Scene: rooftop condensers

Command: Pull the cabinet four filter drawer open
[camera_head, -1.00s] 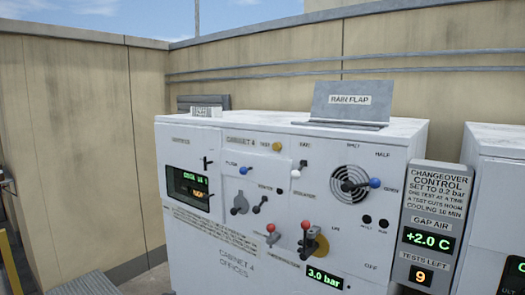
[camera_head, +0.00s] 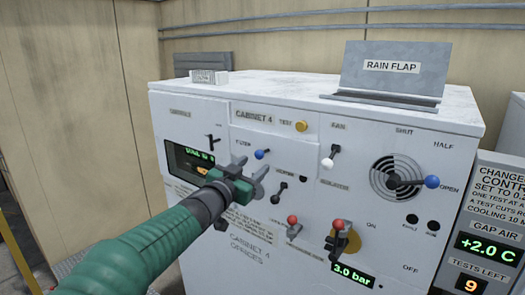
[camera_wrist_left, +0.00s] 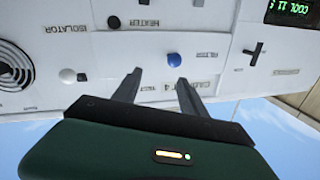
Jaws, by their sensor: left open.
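Cabinet four (camera_head: 215,265) is a white box with a "CABINET 4" label near its upper edge. Under that label is a small blue knob (camera_head: 262,154) beside the word "FILTER", on a pale front panel. The drawer front's outline is hard to make out, and no part stands out as pulled forward. My left gripper (camera_head: 252,172) is open and empty in front of the panel, just below the blue knob in the head view. In the left wrist view, which is upside down, the blue knob (camera_wrist_left: 174,60) shows beyond and between the open fingers (camera_wrist_left: 158,86). It looks apart from them.
A round vent with a blue-tipped handle (camera_head: 432,182) is at right. The rain flap (camera_head: 392,70) stands on top.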

